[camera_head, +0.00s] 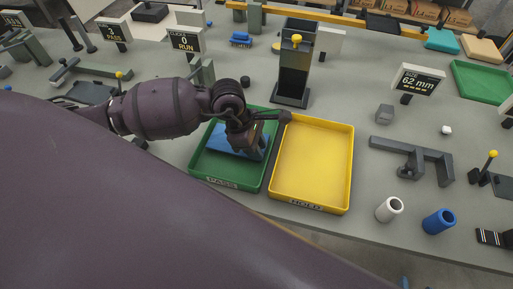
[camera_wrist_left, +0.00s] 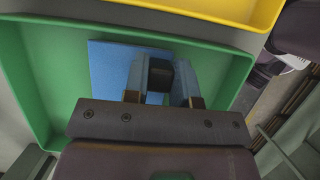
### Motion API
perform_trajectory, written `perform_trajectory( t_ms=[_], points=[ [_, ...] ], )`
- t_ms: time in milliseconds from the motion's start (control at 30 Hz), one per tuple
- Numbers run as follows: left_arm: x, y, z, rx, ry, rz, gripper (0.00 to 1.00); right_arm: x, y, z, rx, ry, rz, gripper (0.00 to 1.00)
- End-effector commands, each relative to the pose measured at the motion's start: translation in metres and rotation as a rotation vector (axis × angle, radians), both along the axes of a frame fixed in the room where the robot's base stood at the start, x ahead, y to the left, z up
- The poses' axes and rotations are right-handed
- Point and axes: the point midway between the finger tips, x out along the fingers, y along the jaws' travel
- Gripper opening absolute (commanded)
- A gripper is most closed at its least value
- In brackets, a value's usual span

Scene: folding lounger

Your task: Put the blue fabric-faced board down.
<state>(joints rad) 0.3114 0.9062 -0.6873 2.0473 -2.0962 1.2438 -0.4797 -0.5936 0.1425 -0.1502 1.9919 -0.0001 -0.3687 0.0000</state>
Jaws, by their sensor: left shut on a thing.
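The blue fabric-faced board (camera_head: 228,140) is inside the green tray (camera_head: 199,166), low between its walls. Its blue face also shows in the left wrist view (camera_wrist_left: 106,68) over the tray's green floor. My left gripper (camera_head: 256,151) is over the tray, pointing down. In the left wrist view its fingers (camera_wrist_left: 160,88) are closed on a dark block at the board, which I take as part of it. I cannot tell whether the board touches the tray floor. The gripper and wrist hide part of the board. My right gripper is out of view.
A yellow tray (camera_head: 313,158) stands close on the right of the green one. A dark post with a yellow knob (camera_head: 294,75) rises behind. A white cylinder (camera_head: 389,209) and a blue cylinder (camera_head: 439,221) are at the right front.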

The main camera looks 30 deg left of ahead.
Motion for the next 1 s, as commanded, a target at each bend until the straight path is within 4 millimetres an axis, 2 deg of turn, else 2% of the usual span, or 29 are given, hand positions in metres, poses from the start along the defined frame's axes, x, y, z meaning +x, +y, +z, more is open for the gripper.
perform_trajectory(
  t_ms=[100, 467, 500, 633, 1000],
  points=[
    [0.0, 0.0, -0.01, -0.001, 0.0, 0.001, 0.0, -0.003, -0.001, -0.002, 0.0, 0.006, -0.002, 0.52],
    [0.0, 0.0, -0.014, 0.0, 0.0, 0.0, 0.0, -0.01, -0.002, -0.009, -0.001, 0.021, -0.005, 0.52],
    [0.0, 0.0, -0.013, 0.0, 0.0, 0.0, 0.31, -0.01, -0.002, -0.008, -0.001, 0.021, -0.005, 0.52],
    [0.0, 0.0, -0.012, 0.0, 0.0, 0.0, 0.5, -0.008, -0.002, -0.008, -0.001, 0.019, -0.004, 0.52],
    [0.0, 0.0, -0.008, 0.0, -0.001, 0.0, 0.5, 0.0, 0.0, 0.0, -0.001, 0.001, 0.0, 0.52]
  ],
)
